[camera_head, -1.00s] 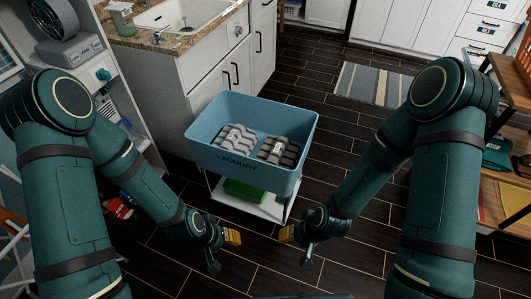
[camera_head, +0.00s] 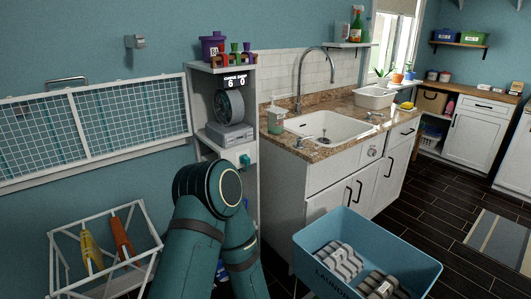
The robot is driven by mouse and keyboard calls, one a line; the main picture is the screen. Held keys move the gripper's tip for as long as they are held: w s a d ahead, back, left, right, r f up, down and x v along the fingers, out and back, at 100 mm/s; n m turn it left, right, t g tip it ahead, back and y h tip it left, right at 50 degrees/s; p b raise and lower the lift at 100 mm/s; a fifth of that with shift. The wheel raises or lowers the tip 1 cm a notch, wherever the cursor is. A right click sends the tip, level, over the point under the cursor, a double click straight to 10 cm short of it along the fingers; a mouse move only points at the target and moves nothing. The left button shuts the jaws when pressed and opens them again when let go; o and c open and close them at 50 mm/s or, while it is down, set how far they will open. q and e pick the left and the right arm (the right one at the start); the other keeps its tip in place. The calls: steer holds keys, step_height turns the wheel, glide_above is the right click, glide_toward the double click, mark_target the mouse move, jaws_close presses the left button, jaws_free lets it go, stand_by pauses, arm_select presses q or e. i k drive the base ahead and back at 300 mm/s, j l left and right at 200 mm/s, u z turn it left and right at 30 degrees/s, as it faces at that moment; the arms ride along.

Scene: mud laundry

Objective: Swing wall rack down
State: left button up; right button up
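The wall rack (camera_head: 78,131) is a white frame with wire-mesh panels on the teal wall at the left of the head view. It appears to lie flat, or nearly flat, against the wall. A dark bar handle (camera_head: 66,81) shows at its top edge, and the rack's left end is cut off by the picture edge. My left arm shows at the bottom centre, right of and below the rack, but its gripper is out of view. My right arm and gripper are out of view.
A grey shelf unit (camera_head: 247,195) stands right of the rack, then the sink counter (camera_head: 318,148). A blue laundry tub (camera_head: 400,252) is at lower right. A small bracket (camera_head: 136,41) is on the wall.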

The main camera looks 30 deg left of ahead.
mark_target(68, 91)
steer(key=u, duration=2.1)
steer(key=i+l+z, duration=0.1)
steer(key=i, duration=0.15)
